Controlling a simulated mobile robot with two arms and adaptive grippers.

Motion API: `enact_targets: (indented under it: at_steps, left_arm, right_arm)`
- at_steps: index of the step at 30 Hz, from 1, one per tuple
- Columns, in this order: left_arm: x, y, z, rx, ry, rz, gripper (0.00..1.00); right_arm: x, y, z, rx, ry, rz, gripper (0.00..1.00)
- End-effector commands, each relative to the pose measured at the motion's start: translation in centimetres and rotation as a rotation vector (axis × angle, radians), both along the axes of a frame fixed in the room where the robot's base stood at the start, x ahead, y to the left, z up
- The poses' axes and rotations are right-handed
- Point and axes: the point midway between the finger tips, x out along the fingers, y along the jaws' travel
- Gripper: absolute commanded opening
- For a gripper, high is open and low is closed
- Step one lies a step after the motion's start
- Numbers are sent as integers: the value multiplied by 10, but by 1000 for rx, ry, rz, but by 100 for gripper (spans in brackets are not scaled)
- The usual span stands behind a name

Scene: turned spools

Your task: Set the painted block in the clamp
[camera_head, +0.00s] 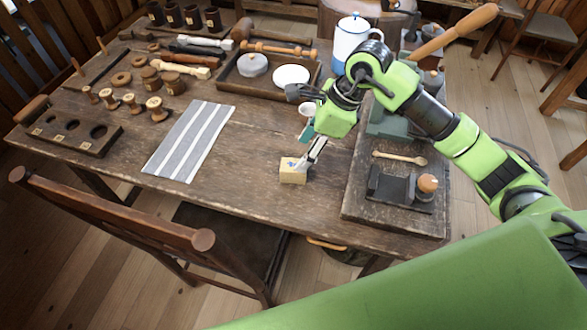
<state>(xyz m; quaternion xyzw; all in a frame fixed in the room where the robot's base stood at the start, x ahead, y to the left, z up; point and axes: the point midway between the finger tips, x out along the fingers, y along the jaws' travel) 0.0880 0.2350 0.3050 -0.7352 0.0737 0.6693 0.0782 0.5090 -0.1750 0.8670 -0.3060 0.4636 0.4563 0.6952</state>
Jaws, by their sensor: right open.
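A dark device with an orange wooden knob (392,187), which looks like the clamp, sits on the dark board at the right. I see nothing held in it. My left gripper is not in view.
The dark board (357,204) also bears a wooden spoon (400,157). A grey-green object (388,126) stands behind it, partly hidden by my arm. A striped cloth (188,140) lies left of the block. A white jug (350,38) stands behind. A chair (110,215) stands in front.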

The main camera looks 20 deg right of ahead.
Motion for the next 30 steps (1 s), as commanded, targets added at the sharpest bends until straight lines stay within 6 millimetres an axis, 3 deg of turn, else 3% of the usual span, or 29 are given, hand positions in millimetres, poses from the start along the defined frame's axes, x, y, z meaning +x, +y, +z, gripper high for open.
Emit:
enact_targets:
  at_steps: [10, 18, 27, 30]
  left_arm:
    - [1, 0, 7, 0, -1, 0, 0]
    - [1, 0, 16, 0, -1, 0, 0]
    - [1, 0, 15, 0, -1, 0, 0]
    - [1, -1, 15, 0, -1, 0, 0]
  right_arm:
    - [3, 12, -31, 1, 3, -1, 51]
    - [7, 24, -67, 2, 3, -2, 51]
    - [8, 26, -72, 1, -1, -1, 51]
    - [8, 26, -72, 1, -1, -1, 28]
